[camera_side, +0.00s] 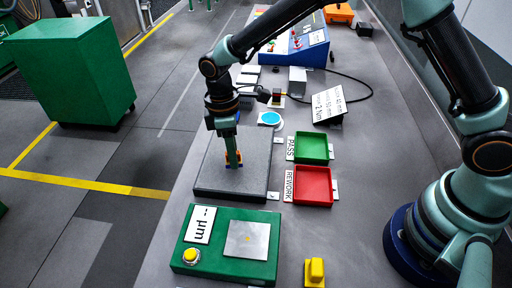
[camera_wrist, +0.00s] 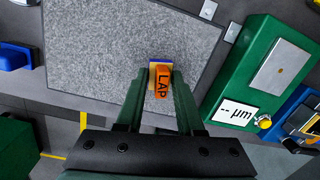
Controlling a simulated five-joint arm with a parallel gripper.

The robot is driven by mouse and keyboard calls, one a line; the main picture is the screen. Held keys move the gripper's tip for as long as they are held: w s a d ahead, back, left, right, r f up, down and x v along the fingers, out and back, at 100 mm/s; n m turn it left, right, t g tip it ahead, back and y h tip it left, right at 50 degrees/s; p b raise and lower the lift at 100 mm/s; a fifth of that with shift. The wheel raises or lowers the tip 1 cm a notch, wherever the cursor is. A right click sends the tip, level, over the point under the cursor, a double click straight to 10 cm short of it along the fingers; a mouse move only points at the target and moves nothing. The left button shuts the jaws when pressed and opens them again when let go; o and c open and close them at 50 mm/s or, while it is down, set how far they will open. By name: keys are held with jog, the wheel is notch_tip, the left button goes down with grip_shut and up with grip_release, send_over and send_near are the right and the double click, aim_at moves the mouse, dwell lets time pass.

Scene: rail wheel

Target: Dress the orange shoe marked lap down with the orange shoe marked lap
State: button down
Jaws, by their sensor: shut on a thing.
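The orange shoe marked LAP (camera_wrist: 162,84) is between the two fingers of my gripper (camera_wrist: 160,92) in the wrist view, with a blue and pale edge showing at its far end. In the side view my gripper (camera_side: 234,161) points down over the grey speckled plate (camera_side: 212,181), with bits of orange at its fingertips. My gripper is shut on the shoe. The shoe is at or just above the plate, and I cannot tell whether it touches. The plate also fills much of the wrist view (camera_wrist: 100,50). The fingers hide part of the shoe.
A green gauge box (camera_side: 207,272) with a "-- µm" display, bare metal pad and yellow button stands nearest the side camera. A green PASS tray (camera_side: 312,147) and red REWORK tray (camera_side: 313,184) lie right of the plate. A yellow block (camera_side: 315,271) and blue console (camera_side: 312,52) stand apart.

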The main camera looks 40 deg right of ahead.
jog(key=shift+f, duration=0.95)
dwell(0.4)
